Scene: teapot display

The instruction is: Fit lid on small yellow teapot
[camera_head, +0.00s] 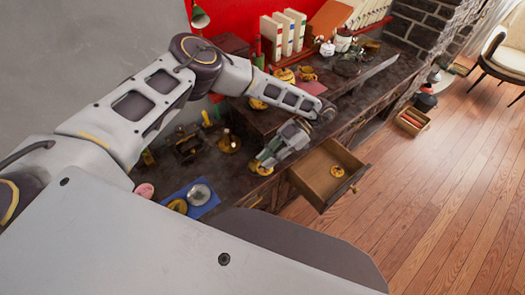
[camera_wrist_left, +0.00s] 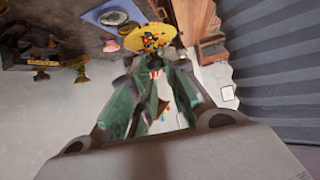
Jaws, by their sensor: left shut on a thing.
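My left gripper (camera_head: 264,163) is shut on a yellow lid (camera_head: 262,169) at the front edge of the dark desk. In the left wrist view the lid (camera_wrist_left: 150,39) shows as a round yellow disc with a colourful pattern, between the fingertips (camera_wrist_left: 155,62). A yellow teapot-like pot (camera_head: 285,75) stands at the back of the desk near the books, with a smaller yellow piece (camera_head: 307,73) beside it. I cannot tell which is the small yellow teapot. My right gripper is out of view.
An open drawer (camera_head: 318,184) juts out right of the gripper, with a small yellow piece (camera_head: 337,171) inside. A blue mat (camera_head: 207,204) with a round silvery item lies at the left. A brass item (camera_head: 229,142) stands behind the gripper. Upright books (camera_head: 283,35) are at the back.

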